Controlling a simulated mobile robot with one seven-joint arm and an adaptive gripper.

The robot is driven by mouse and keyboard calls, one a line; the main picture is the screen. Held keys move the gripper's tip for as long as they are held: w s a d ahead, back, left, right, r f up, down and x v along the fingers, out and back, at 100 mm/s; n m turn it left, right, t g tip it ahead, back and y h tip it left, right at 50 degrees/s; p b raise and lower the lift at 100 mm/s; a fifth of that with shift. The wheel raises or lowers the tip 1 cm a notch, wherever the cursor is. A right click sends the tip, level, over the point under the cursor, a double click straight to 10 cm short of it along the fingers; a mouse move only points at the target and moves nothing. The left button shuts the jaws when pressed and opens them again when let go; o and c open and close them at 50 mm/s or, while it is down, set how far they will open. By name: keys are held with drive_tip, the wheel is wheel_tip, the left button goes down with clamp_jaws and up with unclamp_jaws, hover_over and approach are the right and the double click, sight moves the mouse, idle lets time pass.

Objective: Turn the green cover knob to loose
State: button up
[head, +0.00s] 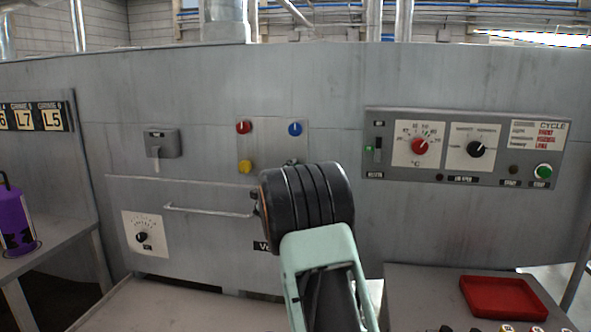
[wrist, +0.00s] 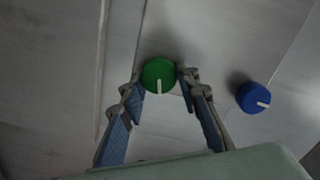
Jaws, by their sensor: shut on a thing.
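In the wrist view the green cover knob (wrist: 158,72) is round with a white pointer line, which points toward the bottom of the picture. My gripper (wrist: 163,80) has one fingertip on each side of the knob and is shut on it. In the head view my arm hides the green knob and most of the gripper, in front of the lower right of a small panel (head: 272,133).
A blue knob (wrist: 257,98) sits right of the green one in the wrist view. In the head view the panel carries red (head: 243,127), blue (head: 295,129) and yellow (head: 245,167) knobs. A handle bar (head: 208,211) sits lower left. A control box (head: 463,147) is at right.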

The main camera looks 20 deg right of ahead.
drive_tip(key=shift+w+a+r+n+p, duration=0.1)
drive_tip(key=shift+n+p, duration=1.35)
drive_tip(key=shift+n, duration=1.85)
drive_tip(key=shift+a+n+p, duration=0.1)
drive_tip(key=shift+n+p, duration=1.35)
drive_tip(key=shift+n, duration=1.85)
drive_tip(key=o, duration=1.2)
drive_tip(key=shift+c, duration=0.2)
drive_tip(key=v, duration=1.2)
